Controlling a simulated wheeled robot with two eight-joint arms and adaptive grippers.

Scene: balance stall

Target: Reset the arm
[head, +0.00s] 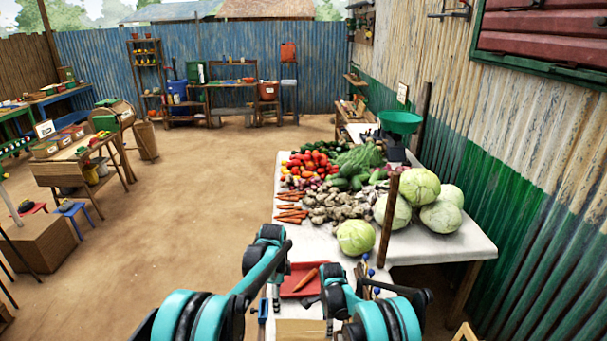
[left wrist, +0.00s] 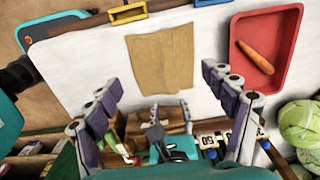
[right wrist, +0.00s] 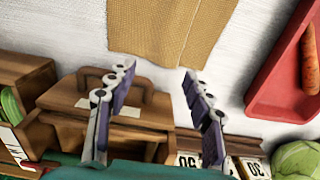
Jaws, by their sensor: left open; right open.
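My left gripper (left wrist: 157,78) is open and empty in the left wrist view, its two fingers spread above the white tabletop (left wrist: 85,75). My right gripper (right wrist: 157,72) is open and empty in the right wrist view. Its fingertips show near the lower edge of a flat brown sheet (right wrist: 170,30), which also shows in the left wrist view (left wrist: 162,62). A red tray (head: 290,270) holding one carrot (head: 306,279) lies between the arms in that view.
Vegetables and several cabbages (head: 355,237) cover the table's (head: 440,247) middle and right. A brown post (head: 388,220) stands upright near them. A wooden box (right wrist: 110,108) and number cards show by the right fingers. The dirt floor (head: 190,220) at left is open.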

